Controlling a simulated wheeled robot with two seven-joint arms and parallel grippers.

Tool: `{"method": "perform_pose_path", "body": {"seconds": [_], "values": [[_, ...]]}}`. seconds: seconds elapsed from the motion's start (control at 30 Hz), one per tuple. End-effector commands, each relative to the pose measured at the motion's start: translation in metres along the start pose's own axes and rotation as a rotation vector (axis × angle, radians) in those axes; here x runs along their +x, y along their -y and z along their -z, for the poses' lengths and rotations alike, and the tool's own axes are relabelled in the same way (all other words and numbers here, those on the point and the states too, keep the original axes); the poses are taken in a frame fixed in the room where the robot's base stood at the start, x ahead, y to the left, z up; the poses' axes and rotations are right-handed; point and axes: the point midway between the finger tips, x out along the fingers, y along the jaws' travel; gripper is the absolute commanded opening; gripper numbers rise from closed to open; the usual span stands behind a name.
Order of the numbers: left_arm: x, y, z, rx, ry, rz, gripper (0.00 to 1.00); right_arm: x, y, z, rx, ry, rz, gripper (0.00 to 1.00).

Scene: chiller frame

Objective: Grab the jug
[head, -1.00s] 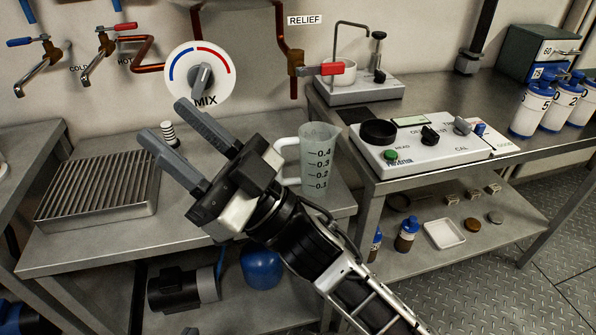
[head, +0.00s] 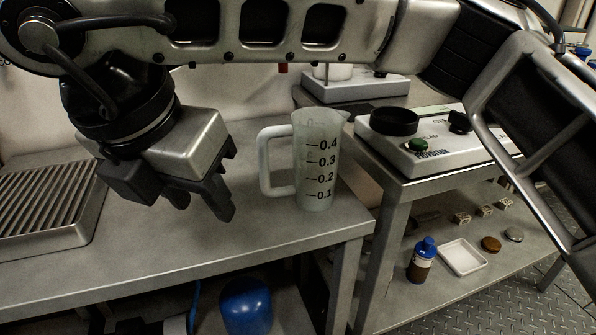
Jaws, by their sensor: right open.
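The jug (head: 314,165) is a translucent measuring jug with dark marks from 0.1 to 0.4. It stands upright on the steel bench (head: 270,232), near the bench's right end. Its pale handle (head: 264,160) faces left. My right gripper (head: 205,203) is just left of the handle, with its dark fingers pointing down and to the right. It is open and empty, and a gap shows between it and the handle. My right arm crosses the top of the view. My left gripper is not in view.
A ribbed metal tray (head: 45,215) sits on the bench at left. A white instrument box (head: 445,140) with a black dish (head: 394,121) stands on the higher bench at right. A brown bottle (head: 422,262) and a white tray (head: 462,257) are on the shelf below. Bench space before the jug is clear.

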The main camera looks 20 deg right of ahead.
Motion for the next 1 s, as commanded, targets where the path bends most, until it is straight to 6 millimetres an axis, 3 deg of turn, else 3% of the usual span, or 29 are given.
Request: {"method": "perform_pose_path", "body": {"seconds": [0.5,0.87,1.0], "values": [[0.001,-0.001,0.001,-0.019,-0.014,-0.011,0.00,0.033,0.003,-0.090,0.018,0.016,0.004,0.41],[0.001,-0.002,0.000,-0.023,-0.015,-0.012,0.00,0.043,0.003,-0.113,0.017,0.015,0.004,0.41],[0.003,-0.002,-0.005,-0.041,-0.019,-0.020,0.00,0.068,0.003,-0.112,0.013,0.014,0.006,0.41]]}}
